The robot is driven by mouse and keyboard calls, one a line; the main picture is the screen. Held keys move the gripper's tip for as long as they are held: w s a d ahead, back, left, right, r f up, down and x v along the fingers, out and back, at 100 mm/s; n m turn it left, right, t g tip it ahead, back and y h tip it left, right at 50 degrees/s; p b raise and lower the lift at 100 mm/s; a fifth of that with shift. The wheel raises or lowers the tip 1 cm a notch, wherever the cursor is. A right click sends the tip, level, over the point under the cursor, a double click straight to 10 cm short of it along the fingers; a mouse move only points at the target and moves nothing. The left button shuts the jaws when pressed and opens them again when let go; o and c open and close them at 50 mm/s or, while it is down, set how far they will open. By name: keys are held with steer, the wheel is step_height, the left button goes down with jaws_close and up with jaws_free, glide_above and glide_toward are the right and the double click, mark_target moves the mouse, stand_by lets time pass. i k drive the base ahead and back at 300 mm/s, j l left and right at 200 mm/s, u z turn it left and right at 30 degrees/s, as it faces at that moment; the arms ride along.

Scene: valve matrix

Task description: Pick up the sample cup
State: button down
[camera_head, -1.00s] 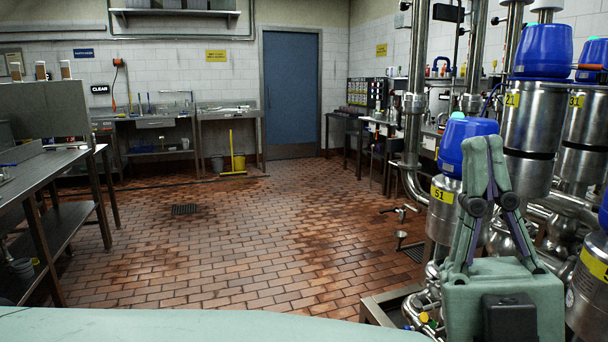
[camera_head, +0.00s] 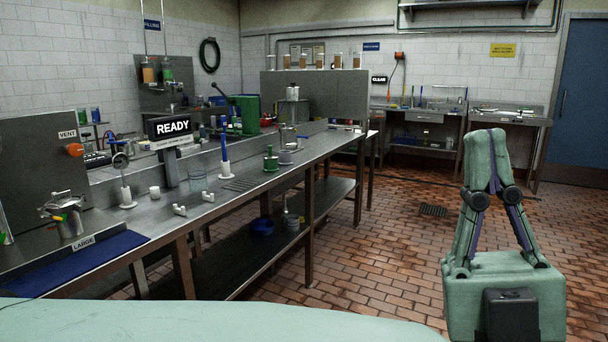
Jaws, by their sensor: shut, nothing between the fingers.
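My gripper (camera_head: 485,150) points upward at the right of the head view, shut and empty, with nothing touching it. It stands apart from the long steel bench (camera_head: 225,198) on the left. I cannot tell for sure which thing is the sample cup. A steel lidded pot (camera_head: 68,218) stands at the far left near the "LARGE" label.
A READY sign (camera_head: 171,130) stands on the bench. A green machine (camera_head: 243,112) and a grey panel (camera_head: 325,92) are farther back. A blue mat (camera_head: 85,256) covers the near left bench. Open tiled floor (camera_head: 400,255) lies between the bench and my gripper.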

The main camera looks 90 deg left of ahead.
mark_target(196, 176)
steer(key=u, duration=3.3)
steer(key=i+j+z, duration=0.35)
steer(key=i, duration=0.15)
steer(key=i+j+z, duration=0.35)
steer(key=i, duration=0.15)
